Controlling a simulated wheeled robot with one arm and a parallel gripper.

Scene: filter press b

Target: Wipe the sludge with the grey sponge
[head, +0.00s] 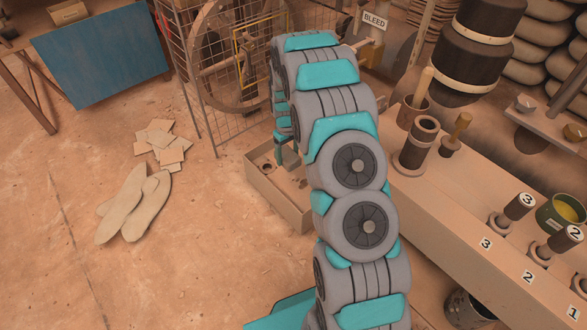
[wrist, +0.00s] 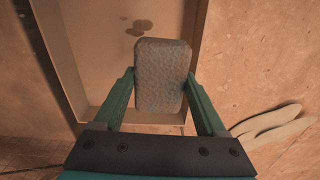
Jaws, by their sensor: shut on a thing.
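My gripper (wrist: 160,92) is shut on the grey sponge (wrist: 162,75), with one finger on each side of it. In the wrist view the sponge is over the shallow tray (wrist: 60,60); I cannot tell whether it touches the floor of the tray. Dark sludge spots (wrist: 138,26) lie in the tray just beyond the sponge. In the head view the tray (head: 280,205) stands on the ground behind my arm, with small dark marks (head: 266,167) inside. My gripper (head: 288,158) reaches down into it there, and my arm hides part of the tray. I cannot make out the sponge in the head view.
A wire cage with a large wheel (head: 222,55) stands behind the tray. A bench (head: 440,205) with numbered valves runs along the right. The ground at front left is clear.

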